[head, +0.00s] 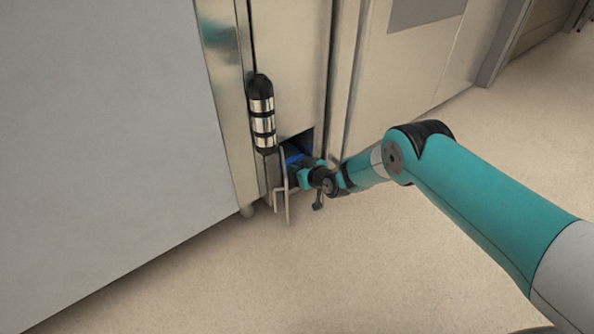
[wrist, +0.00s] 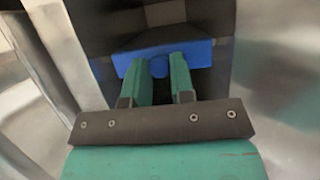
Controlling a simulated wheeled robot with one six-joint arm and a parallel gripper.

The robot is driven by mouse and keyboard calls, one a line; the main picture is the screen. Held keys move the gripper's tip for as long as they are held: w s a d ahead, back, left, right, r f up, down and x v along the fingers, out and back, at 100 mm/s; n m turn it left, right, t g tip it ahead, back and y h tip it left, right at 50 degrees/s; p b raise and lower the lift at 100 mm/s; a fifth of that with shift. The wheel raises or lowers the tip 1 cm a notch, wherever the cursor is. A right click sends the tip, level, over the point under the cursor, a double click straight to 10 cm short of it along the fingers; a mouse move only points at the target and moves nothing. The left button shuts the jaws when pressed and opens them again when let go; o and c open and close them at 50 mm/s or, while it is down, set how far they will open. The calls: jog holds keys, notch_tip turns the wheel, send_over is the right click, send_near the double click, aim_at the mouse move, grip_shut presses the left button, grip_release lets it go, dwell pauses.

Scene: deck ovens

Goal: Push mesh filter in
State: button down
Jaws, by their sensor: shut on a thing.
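The mesh filter is a blue piece (wrist: 195,53) with a round blue knob (wrist: 159,67) on its front, inside a dark opening low in the metal panel. In the head view a small part of the blue filter (head: 293,157) shows at the opening. My gripper (wrist: 161,65) reaches into the opening, its two teal fingers on either side of the knob and shut on it. In the head view my gripper (head: 305,168) is at the mouth of the opening and hides much of the filter.
A thin metal flap (head: 284,190) stands out at the left of the opening. A black and silver handle (head: 262,112) is above it. Metal walls flank the opening closely on both sides in the wrist view. The beige floor (head: 330,265) in front is clear.

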jog(key=c, duration=1)
grip_release()
jog(key=shift+w, duration=0.1)
jog(key=shift+r, duration=0.1)
jog(key=shift+p+v, duration=5.95)
jog(key=shift+v, duration=2.75)
